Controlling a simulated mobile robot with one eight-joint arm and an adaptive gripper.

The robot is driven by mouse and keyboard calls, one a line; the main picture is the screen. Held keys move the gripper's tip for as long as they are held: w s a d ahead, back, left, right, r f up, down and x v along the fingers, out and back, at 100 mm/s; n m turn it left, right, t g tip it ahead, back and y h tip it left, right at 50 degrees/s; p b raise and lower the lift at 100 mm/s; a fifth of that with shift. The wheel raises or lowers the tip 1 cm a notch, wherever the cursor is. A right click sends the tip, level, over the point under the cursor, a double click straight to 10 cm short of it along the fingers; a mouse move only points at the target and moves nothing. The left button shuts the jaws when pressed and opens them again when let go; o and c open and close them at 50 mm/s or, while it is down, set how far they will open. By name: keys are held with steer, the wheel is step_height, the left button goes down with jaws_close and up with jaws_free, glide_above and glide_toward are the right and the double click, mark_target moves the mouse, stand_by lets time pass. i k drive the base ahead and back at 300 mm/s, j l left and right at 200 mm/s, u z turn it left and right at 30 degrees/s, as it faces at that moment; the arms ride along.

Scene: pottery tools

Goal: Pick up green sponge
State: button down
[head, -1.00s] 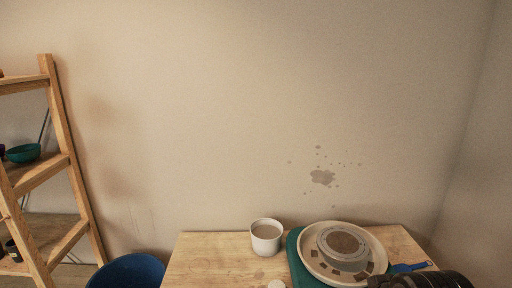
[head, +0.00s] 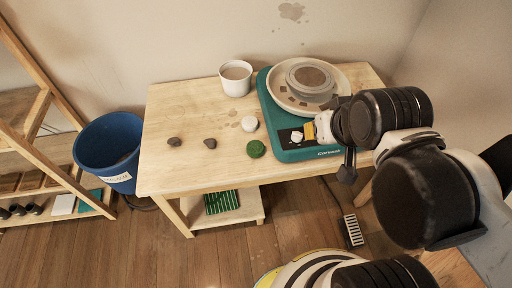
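A small round dark-green lump (head: 256,149), which looks like the green sponge, lies on the wooden table (head: 165,178) near its front edge, just left of the teal wheel base. My gripper (head: 343,135) is at the end of my arm, over the right part of the wheel base, to the right of the green lump and apart from it. Its fingers are dark, small and partly hidden by the wrist, so I cannot tell whether they are open or shut. I see nothing clearly held.
A pottery wheel (head: 340,80) sits on a teal base (head: 310,154). A white cup (head: 236,79) stands behind; a white round piece (head: 249,124) and two dark lumps (head: 174,141) (head: 210,143) lie left. A blue bin (head: 108,145) stands left on the floor.

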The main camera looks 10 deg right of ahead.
mark_target(255, 148)
steer(key=i+j+z, duration=0.15)
steer(key=z, duration=0.35)
steer(key=i+j+z, duration=0.1)
steer(key=j+z, duration=0.35)
steer(key=l, duration=0.1)
